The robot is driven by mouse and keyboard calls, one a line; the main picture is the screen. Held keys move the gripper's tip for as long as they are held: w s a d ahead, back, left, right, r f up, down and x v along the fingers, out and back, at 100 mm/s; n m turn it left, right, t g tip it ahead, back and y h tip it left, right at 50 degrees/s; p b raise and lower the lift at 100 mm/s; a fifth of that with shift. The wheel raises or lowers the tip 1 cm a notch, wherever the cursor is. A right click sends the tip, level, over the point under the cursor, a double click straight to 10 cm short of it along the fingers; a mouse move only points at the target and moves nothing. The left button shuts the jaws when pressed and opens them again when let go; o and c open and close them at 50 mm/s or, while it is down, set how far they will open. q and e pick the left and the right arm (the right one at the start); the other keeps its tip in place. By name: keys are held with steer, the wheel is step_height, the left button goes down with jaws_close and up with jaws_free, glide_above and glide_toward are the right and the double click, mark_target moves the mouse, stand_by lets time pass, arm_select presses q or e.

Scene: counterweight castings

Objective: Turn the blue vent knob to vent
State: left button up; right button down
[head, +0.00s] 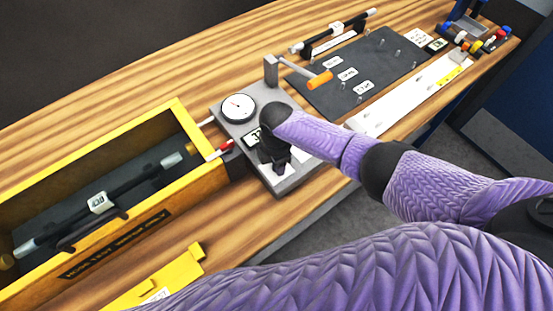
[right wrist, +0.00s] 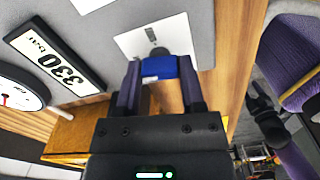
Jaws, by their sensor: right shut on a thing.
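The blue vent knob (right wrist: 159,68) is in the right wrist view, between the two fingers of my right gripper (right wrist: 158,82). The fingers are shut on it from both sides. The knob sits in front of a white label plate (right wrist: 155,38) with a dark round mark; what the label says cannot be read. In the head view my right gripper (head: 279,162) points down over the grey gauge block (head: 285,185) and hides the knob.
A round dial gauge (head: 238,107) and a "330 bar" plate (right wrist: 57,62) are beside the gripper. A yellow crate (head: 205,182) holding a dark bar stands left. A dark mat (head: 385,60) lies at the right.

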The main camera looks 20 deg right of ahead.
steer(key=shift+n, duration=1.1)
steer(key=shift+c, duration=1)
jaws_free()
step_height(320, 180, up, 9)
steer(key=p, duration=0.2)
steer(key=shift+f+p, duration=0.1)
steer(key=shift+p, duration=0.3)
steer(key=shift+r, duration=0.55)
